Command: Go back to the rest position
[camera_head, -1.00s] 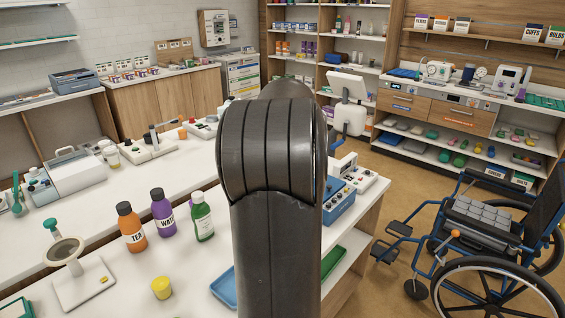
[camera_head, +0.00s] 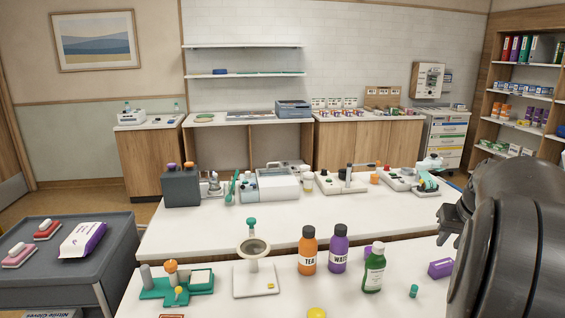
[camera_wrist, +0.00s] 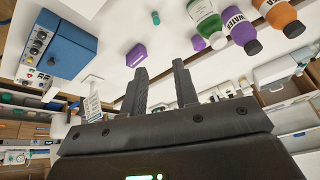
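My gripper (camera_wrist: 160,78) shows in the wrist view with its two dark fingers apart and nothing between them. In the head view my gripper (camera_head: 449,222) is partly seen at the right, in front of my dark arm link, above the white table. In the wrist view a purple box (camera_wrist: 136,55) lies beyond the left finger, apart from it. The same purple box is likely the one at the right in the head view (camera_head: 441,268). My arm hides the table's right end in the head view.
An orange TEA bottle (camera_head: 307,252), a purple WATER bottle (camera_head: 338,250) and a green bottle (camera_head: 374,270) stand on the near table. A white stand (camera_head: 255,275) is left of them. A blue box (camera_wrist: 62,45) shows in the wrist view. A grey cart (camera_head: 110,262) stands at left.

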